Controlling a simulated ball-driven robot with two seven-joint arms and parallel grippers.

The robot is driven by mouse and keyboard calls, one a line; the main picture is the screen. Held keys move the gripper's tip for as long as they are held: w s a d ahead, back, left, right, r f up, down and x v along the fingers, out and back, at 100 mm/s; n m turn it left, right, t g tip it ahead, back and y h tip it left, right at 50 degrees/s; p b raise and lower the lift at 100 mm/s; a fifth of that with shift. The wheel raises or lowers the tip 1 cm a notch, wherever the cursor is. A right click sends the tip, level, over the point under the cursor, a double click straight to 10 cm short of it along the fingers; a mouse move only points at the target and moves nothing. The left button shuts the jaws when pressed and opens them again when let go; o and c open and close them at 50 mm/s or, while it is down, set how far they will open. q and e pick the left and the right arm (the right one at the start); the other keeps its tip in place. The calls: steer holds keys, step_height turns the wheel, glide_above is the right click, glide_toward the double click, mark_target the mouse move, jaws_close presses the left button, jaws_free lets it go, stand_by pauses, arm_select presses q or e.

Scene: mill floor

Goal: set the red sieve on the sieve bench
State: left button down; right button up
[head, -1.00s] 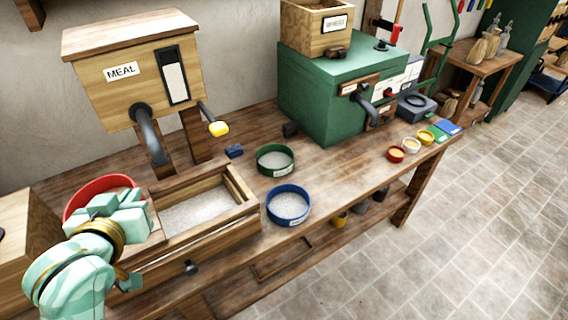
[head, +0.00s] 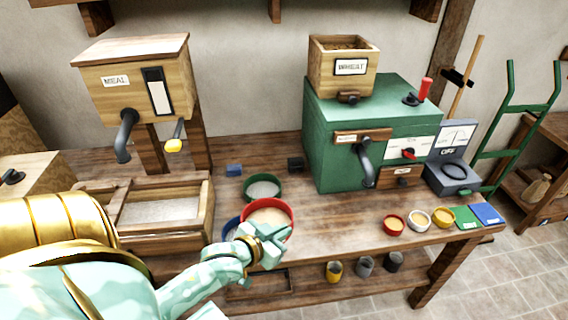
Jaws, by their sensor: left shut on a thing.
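The red sieve (head: 291,207) is a round red-rimmed pan with pale tan contents. My left gripper (head: 262,243) is shut on its near side. The sieve is over the wooden bench (head: 325,220), in front of the green sieve (head: 263,187) and partly covering the blue sieve (head: 229,230). I cannot tell whether its base touches the bench. My arm hides part of the bench's front edge. My right gripper is not in view.
A wooden tray of pale meal (head: 160,211) lies left of the sieves, below the MEAL hopper (head: 132,85). The green WHEAT mill (head: 340,125) stands behind to the right. Small bowls, including a red one (head: 394,224), and a grey scale (head: 452,172) are at the right. Bench between is clear.

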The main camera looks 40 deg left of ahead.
arm_select(q)
steer(key=f+b+x, duration=0.1)
steer(key=x, duration=0.4)
steer(key=f+b+x, duration=0.1)
steer(key=b+x, duration=0.1)
steer(key=x, duration=0.3)
steer(key=s+f+b+x, duration=0.1)
steer(key=b+x, duration=0.1)
steer(key=x, duration=0.3)
steer(key=shift+s+d, duration=0.1)
steer(key=shift+d, duration=0.2)
steer(key=shift+f, duration=0.2)
steer(key=f+b, duration=0.1)
steer(key=f, duration=0.1)
steer(key=w+f+b, duration=0.1)
steer(key=shift+f, duration=0.35)
steer(key=shift+r, duration=0.15)
steer(key=c, duration=1.6)
jaws_free()
steer(key=shift+s, duration=0.1)
